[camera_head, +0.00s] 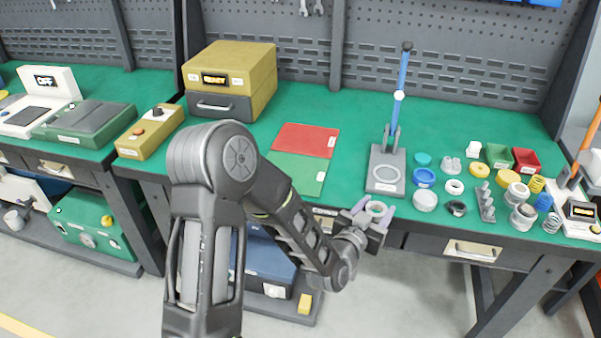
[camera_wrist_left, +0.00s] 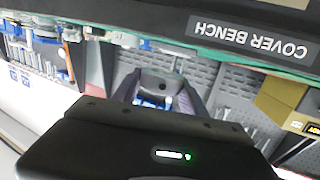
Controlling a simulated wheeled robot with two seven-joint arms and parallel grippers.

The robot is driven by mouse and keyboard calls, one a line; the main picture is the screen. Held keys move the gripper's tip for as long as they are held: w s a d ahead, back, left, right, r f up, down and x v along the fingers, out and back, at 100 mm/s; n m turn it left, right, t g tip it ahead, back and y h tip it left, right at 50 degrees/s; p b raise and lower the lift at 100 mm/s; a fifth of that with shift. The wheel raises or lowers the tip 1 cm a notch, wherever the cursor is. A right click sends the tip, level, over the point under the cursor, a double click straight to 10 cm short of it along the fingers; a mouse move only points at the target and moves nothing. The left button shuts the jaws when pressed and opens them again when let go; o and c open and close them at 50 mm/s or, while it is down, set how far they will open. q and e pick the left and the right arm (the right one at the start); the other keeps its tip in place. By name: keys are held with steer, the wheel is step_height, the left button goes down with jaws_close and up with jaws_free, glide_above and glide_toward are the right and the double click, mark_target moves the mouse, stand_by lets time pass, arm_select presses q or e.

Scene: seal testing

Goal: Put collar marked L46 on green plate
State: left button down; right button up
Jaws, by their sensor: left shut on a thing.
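My left gripper (camera_head: 374,213) is shut on a pale grey ring-shaped collar (camera_head: 377,208), in front of the bench's front edge. In the left wrist view the collar (camera_wrist_left: 160,84) sits between the two fingers, a grey body with a small dark hole. No L46 mark is readable on it. The green plate (camera_head: 297,173) lies flat on the bench to the left of the gripper, beyond my forearm, with a small white label on its right side. Its top looks bare. A red plate (camera_head: 305,139) lies directly behind it. My right gripper is out of view.
A lever press (camera_head: 386,170) with a blue handle stands right of the plates. Several rings, springs and small trays (camera_head: 499,155) crowd the bench's right side. A yellow box (camera_head: 229,75) stands behind left. Green bench top is free between plates and press.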

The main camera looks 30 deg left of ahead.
arm_select(q)
steer(key=shift+a, duration=0.1)
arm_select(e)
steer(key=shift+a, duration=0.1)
